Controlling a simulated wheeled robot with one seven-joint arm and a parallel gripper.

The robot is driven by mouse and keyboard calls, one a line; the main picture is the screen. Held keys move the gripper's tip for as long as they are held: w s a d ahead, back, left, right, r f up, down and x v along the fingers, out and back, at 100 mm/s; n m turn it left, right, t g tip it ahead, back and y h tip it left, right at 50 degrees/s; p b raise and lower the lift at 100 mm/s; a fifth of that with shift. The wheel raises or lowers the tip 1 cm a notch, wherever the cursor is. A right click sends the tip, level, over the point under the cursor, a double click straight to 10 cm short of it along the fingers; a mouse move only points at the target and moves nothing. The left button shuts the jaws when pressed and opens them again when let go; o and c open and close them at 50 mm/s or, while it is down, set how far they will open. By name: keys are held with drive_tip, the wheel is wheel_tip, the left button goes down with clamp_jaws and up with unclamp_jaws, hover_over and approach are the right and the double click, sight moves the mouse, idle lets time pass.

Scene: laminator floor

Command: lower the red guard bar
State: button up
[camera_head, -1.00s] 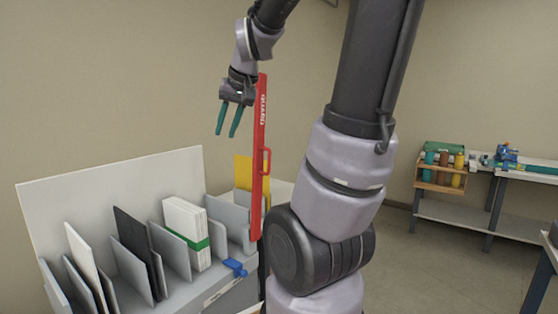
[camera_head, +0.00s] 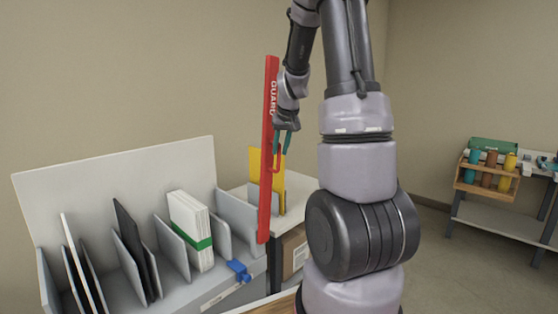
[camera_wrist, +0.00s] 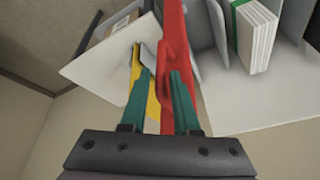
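The red guard bar (camera_head: 268,140), lettered "GUARD", stands upright, its lower end beside the grey rack. A red handle (camera_head: 277,162) sticks out from its right side. My gripper (camera_head: 282,150) points down beside the bar at handle height. In the wrist view, the bar (camera_wrist: 173,25) runs up from between the green fingers (camera_wrist: 158,75), close to the right finger, which overlaps part of it. The fingers are apart, with yellow and red showing in the gap. I cannot tell whether a finger touches the handle.
The grey rack (camera_head: 178,297) holds white and black boards and a green-banded stack (camera_head: 190,230). A blue clamp (camera_head: 238,270) sits on its front edge. A yellow sheet (camera_head: 254,165) stands behind the bar. A wooden bottle carrier (camera_head: 487,178) is on a far-right bench.

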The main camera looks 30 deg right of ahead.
sight(278, 156)
drive_tip(key=x, duration=0.5)
drive_tip(key=shift+f, duration=0.1)
clamp_jaws()
idle(1.3)
